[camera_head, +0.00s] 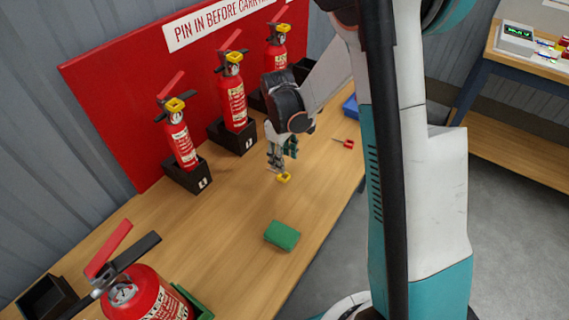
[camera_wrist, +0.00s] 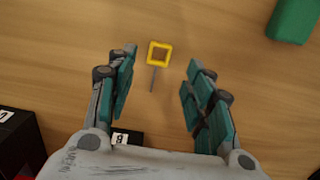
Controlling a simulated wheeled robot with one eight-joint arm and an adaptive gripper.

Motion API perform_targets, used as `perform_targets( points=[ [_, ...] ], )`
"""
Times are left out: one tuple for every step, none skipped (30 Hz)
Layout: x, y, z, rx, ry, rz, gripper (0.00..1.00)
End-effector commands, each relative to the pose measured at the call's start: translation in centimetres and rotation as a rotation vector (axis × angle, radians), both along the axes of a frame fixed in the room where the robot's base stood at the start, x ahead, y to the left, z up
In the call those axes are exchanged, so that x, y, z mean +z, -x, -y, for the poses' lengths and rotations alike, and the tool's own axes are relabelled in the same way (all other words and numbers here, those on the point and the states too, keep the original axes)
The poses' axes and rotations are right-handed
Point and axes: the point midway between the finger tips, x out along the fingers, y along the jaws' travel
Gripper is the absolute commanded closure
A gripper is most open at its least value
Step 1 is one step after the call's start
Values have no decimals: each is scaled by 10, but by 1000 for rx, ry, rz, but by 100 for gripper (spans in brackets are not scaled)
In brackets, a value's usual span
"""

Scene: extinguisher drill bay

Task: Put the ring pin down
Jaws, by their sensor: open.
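The ring pin (camera_head: 284,177), a yellow square ring with a thin grey shaft, appears to lie on the wooden workbench (camera_head: 225,215). In the wrist view the ring pin (camera_wrist: 159,54) is between my spread fingertips, with its shaft pointing back toward my palm. My gripper (camera_head: 281,160) is open and points down just above the pin; neither finger appears to touch it. In the head view the fingers hide part of the shaft. A red extinguisher (camera_head: 147,297) at the lower left shows no yellow ring on its head.
Several red extinguishers with yellow rings, such as the nearest (camera_head: 180,143), stand in black holders along a red board (camera_head: 120,90). A green block (camera_head: 282,235) lies toward the front edge. A small red item (camera_head: 346,143) lies right of my gripper. The bench between is clear.

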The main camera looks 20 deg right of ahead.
Motion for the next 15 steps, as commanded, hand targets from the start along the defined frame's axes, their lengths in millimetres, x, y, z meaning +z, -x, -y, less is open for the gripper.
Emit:
perform_targets(
  points=[
    [14, 0, -1, 0, 0, 0, 52],
    [19, 0, -1, 0, 0, 0, 52],
    [25, -1, -1, 0, 0, 0, 52],
    [29, -1, -1, 0, 0, 0, 52],
    [33, -1, -1, 0, 0, 0, 52],
    [37, -2, -2, 0, 0, 0, 52],
    [40, -2, -2, 0, 0, 0, 52],
    [42, -2, -2, 0, 0, 0, 52],
    [45, -2, -2, 0, 0, 0, 52],
    [46, -2, -2, 0, 0, 0, 52],
    [48, -2, -2, -2, 0, 1, 52],
    [51, -1, -2, -5, 0, 5, 52],
    [55, 0, -2, -9, 0, 10, 52],
    [59, 2, -2, -14, 0, 17, 52],
    [66, 4, -2, -24, -1, 29, 52]
  ],
)
